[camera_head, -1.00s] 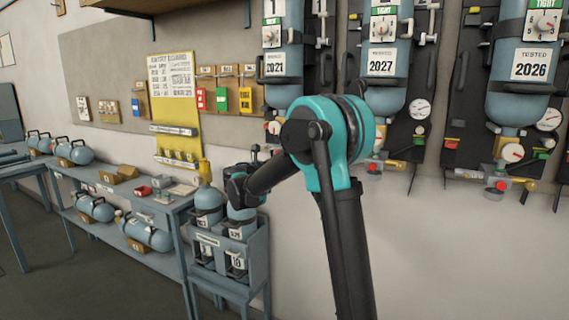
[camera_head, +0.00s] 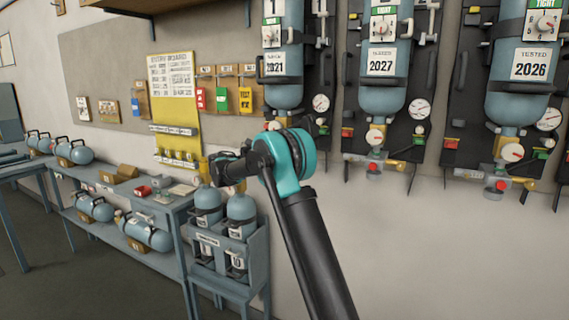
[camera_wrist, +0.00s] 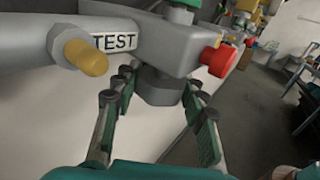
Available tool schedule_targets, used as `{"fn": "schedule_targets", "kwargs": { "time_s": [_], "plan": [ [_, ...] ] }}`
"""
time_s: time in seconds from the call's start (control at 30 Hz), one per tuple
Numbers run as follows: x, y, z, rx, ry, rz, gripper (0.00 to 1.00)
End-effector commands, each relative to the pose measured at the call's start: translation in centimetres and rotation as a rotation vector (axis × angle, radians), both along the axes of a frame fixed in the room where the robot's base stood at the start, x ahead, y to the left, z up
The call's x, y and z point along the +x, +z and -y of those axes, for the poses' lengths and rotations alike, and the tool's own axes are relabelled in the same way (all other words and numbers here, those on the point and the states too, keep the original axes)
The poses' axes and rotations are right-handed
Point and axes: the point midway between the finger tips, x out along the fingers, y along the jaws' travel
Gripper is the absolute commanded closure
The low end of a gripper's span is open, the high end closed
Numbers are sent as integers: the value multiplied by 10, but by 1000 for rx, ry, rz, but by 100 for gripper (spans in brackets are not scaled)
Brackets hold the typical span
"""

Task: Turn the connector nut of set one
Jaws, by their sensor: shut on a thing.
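Set one is the leftmost blue cylinder (camera_head: 284,90) on the wall, under a tag with a 1. In the wrist view, a grey hex connector nut (camera_wrist: 158,88) sits below a grey valve block (camera_wrist: 165,40) with a TEST label. My gripper (camera_wrist: 157,96) has one finger on each side of the nut and is shut on it. A red knob (camera_wrist: 218,60) is to the right and a brass-tipped port (camera_wrist: 85,55) to the left. In the head view, my arm hides the lower fittings of set one and the fingers are too small to make out.
Sets two (camera_head: 384,85) and three (camera_head: 518,90) hang to the right with gauges and valves. A bench (camera_head: 135,200) with cylinders and small boxes is at left. The wall below the sets is clear.

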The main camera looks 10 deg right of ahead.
Motion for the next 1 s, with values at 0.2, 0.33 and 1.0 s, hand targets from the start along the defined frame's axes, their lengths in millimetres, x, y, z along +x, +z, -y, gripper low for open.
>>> {"fn": "schedule_targets", "kwargs": {
  "time_s": [0.2,0.33,1.0],
  "plan": [
    [0,0,0,0,-31,0,87],
    [0,0,0,0,-35,0,87],
    [0,0,0,0,-34,0,36]
  ]
}}
